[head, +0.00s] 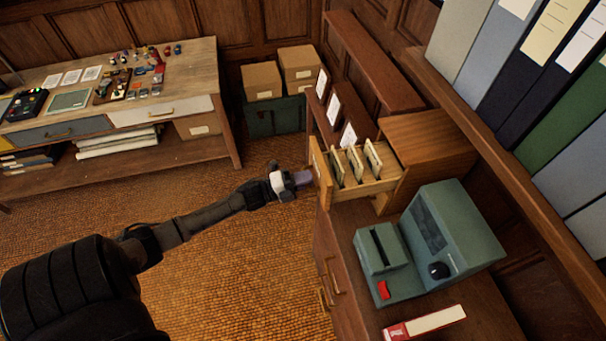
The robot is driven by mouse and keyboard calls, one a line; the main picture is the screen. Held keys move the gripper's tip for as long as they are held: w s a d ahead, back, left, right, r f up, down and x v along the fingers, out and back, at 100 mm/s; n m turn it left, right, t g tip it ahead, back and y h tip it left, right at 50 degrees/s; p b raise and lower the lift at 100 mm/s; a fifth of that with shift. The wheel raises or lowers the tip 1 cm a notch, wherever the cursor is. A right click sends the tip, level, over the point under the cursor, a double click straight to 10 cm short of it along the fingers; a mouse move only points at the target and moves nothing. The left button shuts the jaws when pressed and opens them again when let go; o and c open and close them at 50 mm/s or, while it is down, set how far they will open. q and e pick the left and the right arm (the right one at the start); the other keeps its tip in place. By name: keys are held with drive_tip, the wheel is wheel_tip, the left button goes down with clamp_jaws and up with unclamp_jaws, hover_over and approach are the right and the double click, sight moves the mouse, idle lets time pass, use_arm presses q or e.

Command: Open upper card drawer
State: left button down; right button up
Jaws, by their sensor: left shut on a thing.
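A small wooden card cabinet (428,138) stands on the counter at the right. Its upper card drawer (362,190) is pulled out toward the left, with several upright cards (354,162) visible inside. My left gripper (304,178) is at the front panel of this drawer (321,172), shut on its handle. The handle itself is hidden by the fingers. The lower part of the cabinet is mostly hidden behind the open drawer. My right gripper is not in view.
A grey-green machine (452,235) and a red-and-white box (425,323) stand on the counter near the drawer. Framed cards (333,108) stand behind it. A desk (190,85) with small items is at the far left. The floor (230,245) between is clear.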

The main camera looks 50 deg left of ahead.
use_arm(q)
drive_tip(key=shift+s+a, duration=0.15)
drive_tip(key=shift+s, duration=0.2)
drive_tip(key=c, duration=1.2)
unclamp_jaws()
drive_tip(key=b+v, duration=0.2)
drive_tip(key=v, duration=1.2)
drive_tip(key=shift+w, duration=0.1)
